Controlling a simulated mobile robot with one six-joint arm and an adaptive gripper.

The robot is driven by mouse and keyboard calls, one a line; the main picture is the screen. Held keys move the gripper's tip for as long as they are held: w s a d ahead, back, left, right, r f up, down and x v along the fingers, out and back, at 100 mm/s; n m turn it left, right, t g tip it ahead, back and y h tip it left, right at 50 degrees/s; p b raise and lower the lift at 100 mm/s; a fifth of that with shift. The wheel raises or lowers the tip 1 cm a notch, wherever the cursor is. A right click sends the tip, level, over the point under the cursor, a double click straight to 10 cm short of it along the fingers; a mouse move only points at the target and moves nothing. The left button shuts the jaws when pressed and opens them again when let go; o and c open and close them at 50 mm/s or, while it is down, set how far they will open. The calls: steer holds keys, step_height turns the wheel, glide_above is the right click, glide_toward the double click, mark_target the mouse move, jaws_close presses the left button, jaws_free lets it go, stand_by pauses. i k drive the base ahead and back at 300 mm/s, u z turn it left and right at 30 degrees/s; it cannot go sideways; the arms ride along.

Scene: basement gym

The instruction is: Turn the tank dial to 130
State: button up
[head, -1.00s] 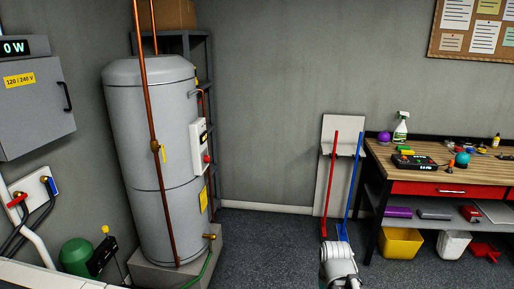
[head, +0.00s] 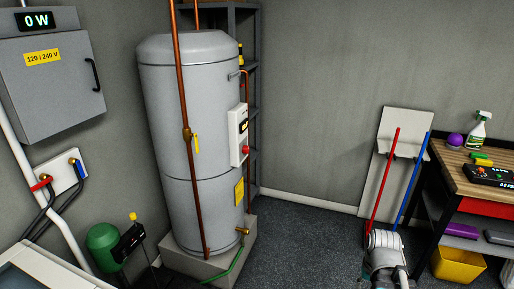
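The tank (head: 185,110) is a tall grey cylinder on a concrete block, left of the middle in the head view. A white control box (head: 237,130) is on its right side, with a small lit display (head: 243,127) and a red round knob (head: 246,150), which looks like the dial. The box is seen at a steep angle, and its numbers are too small to read. Part of my arm shows at the bottom right, well apart from the tank. My gripper is not visible.
A copper pipe (head: 182,90) with a yellow-handled valve runs in front of the tank. A green hose (head: 236,258) hangs at its base. A grey electrical box (head: 50,85) and a green pump (head: 103,245) are left. A workbench (head: 455,170) stands right. Floor (head: 310,235) between is clear.

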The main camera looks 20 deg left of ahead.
mark_target(246, 149)
steer(key=u, duration=0.95)
steer(key=k, duration=0.6)
steer(key=z, duration=0.55)
steer(key=i, duration=1.4)
steer(key=u, duration=0.2)
